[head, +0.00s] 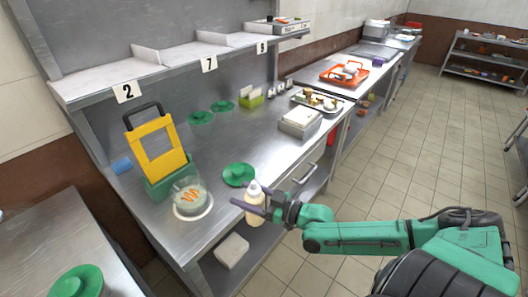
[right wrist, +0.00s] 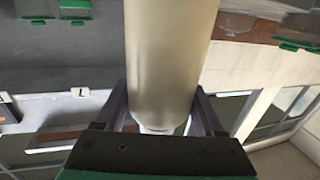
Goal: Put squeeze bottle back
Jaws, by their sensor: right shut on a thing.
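A cream squeeze bottle (head: 254,202) with a pale tip stands upright in my right gripper (head: 254,206), at the front edge of the steel counter (head: 225,145). The gripper's dark fingers are shut around it. In the right wrist view the bottle (right wrist: 170,60) fills the middle between the fingers (right wrist: 165,115). The head view does not show clearly whether its base touches anything. A bowl of congee (head: 188,194) with an orange drizzle sits on a pale round mat to the left of the bottle. My left gripper is not in view.
A green lidded dish (head: 238,174) stands just behind the bottle. A yellow rack in a green holder (head: 158,155) is behind the bowl. A tray of small items (head: 318,101) and a pale container (head: 300,122) stand farther right. The shelf above has numbers 2, 7 and another.

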